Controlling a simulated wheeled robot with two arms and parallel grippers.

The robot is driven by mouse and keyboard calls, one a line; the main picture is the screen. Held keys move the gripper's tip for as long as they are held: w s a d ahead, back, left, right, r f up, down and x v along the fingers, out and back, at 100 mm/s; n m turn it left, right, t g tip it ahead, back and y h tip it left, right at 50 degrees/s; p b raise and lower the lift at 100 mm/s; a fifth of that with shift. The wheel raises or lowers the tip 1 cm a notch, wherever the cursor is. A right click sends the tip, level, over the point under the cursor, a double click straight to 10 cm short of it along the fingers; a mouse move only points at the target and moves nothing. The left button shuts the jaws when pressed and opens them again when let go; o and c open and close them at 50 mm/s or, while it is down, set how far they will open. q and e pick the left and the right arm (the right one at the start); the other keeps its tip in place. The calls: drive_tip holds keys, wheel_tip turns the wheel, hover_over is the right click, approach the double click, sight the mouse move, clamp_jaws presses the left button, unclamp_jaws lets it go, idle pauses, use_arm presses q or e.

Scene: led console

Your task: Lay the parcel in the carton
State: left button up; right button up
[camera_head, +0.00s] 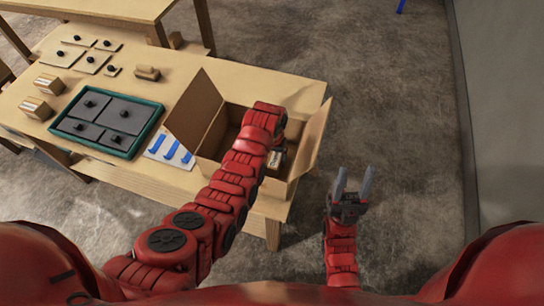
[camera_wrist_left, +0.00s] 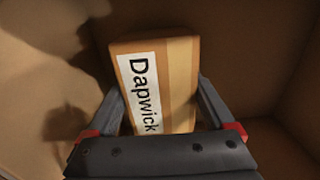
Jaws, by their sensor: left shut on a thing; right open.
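The open carton (camera_head: 196,112) stands at the right end of the table with its flaps spread. My left arm reaches over it and the left gripper (camera_head: 276,160) is inside the carton, partly hidden by the arm. In the left wrist view the left gripper (camera_wrist_left: 160,120) is shut on the parcel (camera_wrist_left: 180,75), a tan box with a white "Dapwick" label. Brown carton walls surround the parcel there. I cannot tell whether it touches the carton floor. My right gripper (camera_head: 354,190) is open and empty, right of the table over the floor.
A green-rimmed tray (camera_head: 152,133) with dark panels lies left of the carton, with a white card with blue strips (camera_head: 170,151) between them. Small boxes (camera_head: 36,107) and several knobbed plates (camera_head: 62,55) lie further left. The floor right of the table is clear.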

sight(272, 154)
use_arm(q)
drive_tip(key=shift+f, duration=0.25)
drive_tip(key=o, duration=1.5)
drive_tip(key=shift+r, duration=0.15)
drive_tip(key=shift+r+b, duration=0.4)
wheel_tip(272, 154, up, 4)
drive_tip(key=shift+r+b, duration=0.1)
drive_tip(key=shift+b, duration=0.8)
wheel_tip(272, 154, up, 6)
drive_tip(key=p, duration=0.4)
drive_tip(key=shift+r+p, duration=0.55)
drive_tip(key=shift+p, duration=0.1)
drive_tip(key=shift+f, duration=0.1)
